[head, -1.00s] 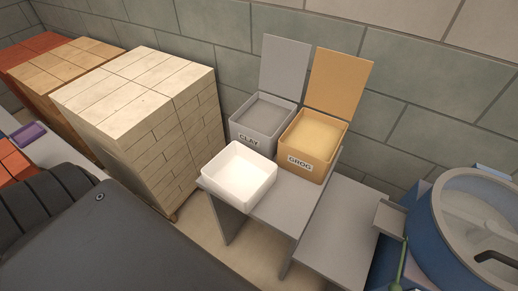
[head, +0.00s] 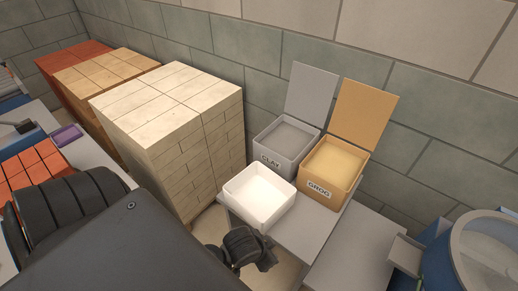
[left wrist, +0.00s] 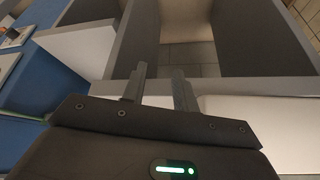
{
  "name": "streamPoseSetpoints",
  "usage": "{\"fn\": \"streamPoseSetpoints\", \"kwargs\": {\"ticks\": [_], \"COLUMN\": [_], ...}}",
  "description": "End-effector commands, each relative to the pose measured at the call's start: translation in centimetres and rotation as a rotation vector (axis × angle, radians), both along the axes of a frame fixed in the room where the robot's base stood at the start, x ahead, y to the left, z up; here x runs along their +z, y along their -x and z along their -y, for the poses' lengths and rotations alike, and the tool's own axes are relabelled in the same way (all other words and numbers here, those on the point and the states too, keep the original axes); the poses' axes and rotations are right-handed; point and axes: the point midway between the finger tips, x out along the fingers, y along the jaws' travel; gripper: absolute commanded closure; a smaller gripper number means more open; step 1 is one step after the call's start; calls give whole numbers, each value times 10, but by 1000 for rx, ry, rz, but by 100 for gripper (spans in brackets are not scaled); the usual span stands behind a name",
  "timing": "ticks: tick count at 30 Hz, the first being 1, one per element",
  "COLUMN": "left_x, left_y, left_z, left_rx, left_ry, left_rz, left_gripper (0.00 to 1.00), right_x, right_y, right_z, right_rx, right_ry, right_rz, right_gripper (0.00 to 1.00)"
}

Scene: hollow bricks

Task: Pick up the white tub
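The white tub (head: 258,196) is a square, open, empty-looking box. It stands upright on the front left of a grey stand (head: 306,228) in the head view. A dark arm part (head: 240,250), likely mine, shows just below the tub and apart from it in the picture; no fingers can be made out there. In the left wrist view my left gripper (left wrist: 160,76) has its two fingers apart with nothing between them, facing grey panels. I cannot make out the tub for sure in that view. My right gripper is not in view.
Right behind the tub are open-lidded bins marked CLAY (head: 287,145) and GROG (head: 333,172). A tall stack of pale bricks (head: 175,125) stands left of it. A blue round machine (head: 485,250) is at the right. A lower grey surface (head: 355,250) there is bare.

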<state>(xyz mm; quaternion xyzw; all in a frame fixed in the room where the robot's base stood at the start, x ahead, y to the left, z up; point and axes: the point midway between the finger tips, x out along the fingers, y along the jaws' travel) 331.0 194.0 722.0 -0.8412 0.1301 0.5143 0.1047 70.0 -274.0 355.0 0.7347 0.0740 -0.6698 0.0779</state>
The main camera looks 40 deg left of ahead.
Motion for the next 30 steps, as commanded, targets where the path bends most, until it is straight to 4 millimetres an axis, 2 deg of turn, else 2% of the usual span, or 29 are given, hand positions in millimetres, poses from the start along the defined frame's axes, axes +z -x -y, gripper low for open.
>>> {"fn": "streamPoseSetpoints", "kwargs": {"ticks": [2, 6, 8, 11, 15, 18, 22, 24, 26, 29, 30], "left_x": [28, 84, 85, 100, 122, 136, 142, 137, 129, 119, 117], "left_y": [-6, -38, -53, -76, -103, -117, -128, -134, -140, -155, -162], "left_z": [5, 38, 53, 81, 125, 157, 186, 186, 175, 133, 109], "left_rx": [-24, -150, -208, -316, -515, -692, -983, -1143, -1264, -1412, -1448], "left_ry": [1, 18, 17, 29, 34, 31, -1, -37, -78, -161, -199], "left_rz": [42, 192, 240, 330, 458, 541, 598, 581, 532, 393, 322], "left_gripper": [71, 71, 71, 71, 71, 71, 71, 71, 71, 71, 71], "right_x": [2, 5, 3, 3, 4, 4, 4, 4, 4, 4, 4], "right_y": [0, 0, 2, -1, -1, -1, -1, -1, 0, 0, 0], "right_z": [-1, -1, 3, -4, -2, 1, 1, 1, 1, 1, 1], "right_rx": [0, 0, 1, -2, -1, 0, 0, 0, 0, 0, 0], "right_ry": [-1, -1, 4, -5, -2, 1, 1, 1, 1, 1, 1], "right_rz": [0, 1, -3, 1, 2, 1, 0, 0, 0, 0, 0], "right_gripper": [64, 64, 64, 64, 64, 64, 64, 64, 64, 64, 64]}}
